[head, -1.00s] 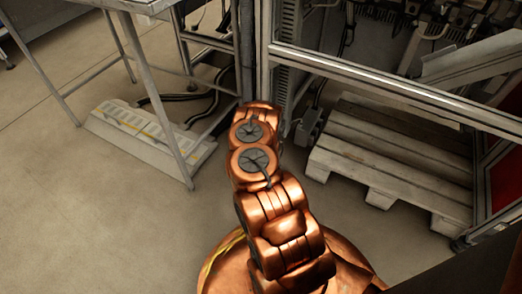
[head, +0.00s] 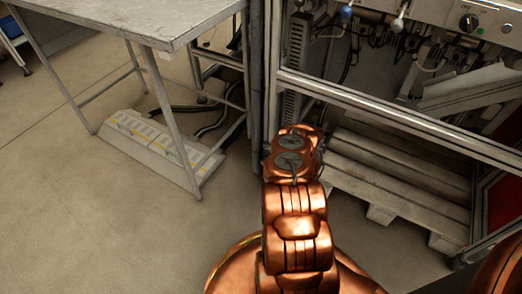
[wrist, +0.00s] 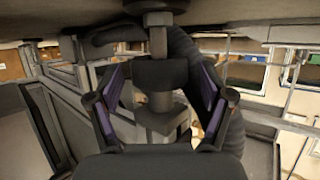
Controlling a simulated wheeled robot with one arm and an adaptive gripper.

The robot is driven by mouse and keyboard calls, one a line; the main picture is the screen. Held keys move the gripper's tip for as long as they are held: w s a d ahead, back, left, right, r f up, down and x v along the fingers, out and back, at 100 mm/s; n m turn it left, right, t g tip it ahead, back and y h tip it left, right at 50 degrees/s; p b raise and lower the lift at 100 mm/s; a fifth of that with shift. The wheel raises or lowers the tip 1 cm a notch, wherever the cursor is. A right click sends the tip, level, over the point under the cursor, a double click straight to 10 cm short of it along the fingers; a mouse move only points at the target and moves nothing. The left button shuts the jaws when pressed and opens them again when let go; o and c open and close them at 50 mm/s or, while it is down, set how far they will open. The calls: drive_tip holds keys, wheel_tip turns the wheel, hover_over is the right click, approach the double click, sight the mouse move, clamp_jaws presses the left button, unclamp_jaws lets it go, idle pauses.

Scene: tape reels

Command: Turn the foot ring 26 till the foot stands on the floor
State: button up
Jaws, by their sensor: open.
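In the wrist view a dark ring or collar (wrist: 160,72) sits on a metal stem (wrist: 158,38) that hangs from a grey surface along the top. I take it for foot ring 26, but no number is readable. My gripper (wrist: 158,85) has its two purple-padded fingers apart, one to each side of the ring, with gaps showing beside it. The foot's contact with the floor cannot be seen. In the head view my arm hides gripper and foot.
In the head view a metal-topped table (head: 135,22) stands at left, with a pale slatted ramp (head: 155,142) beneath it. A machine frame's rail (head: 400,110) crosses at right above a wooden pallet (head: 385,185). Open floor (head: 110,225) lies at lower left.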

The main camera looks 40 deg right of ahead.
drive_tip(key=shift+d+f+n+t+y+b, duration=0.15)
drive_tip(key=shift+n+t+y+b, duration=0.25)
drive_tip(key=shift+n+y, duration=0.7)
drive_tip(key=shift+s+f+n+y+b, duration=0.1)
drive_tip(key=shift+n+y+b, duration=0.6)
drive_tip(key=shift+y+b, duration=0.2)
drive_tip(key=n+y+b, duration=0.2)
drive_tip(key=b, duration=0.1)
drive_tip(key=shift+y+b, duration=0.5)
drive_tip(key=shift+b, duration=0.1)
drive_tip(key=shift+d+n+b, duration=0.1)
drive_tip(key=shift+n+b, duration=0.4)
drive_tip(key=shift+b, duration=0.1)
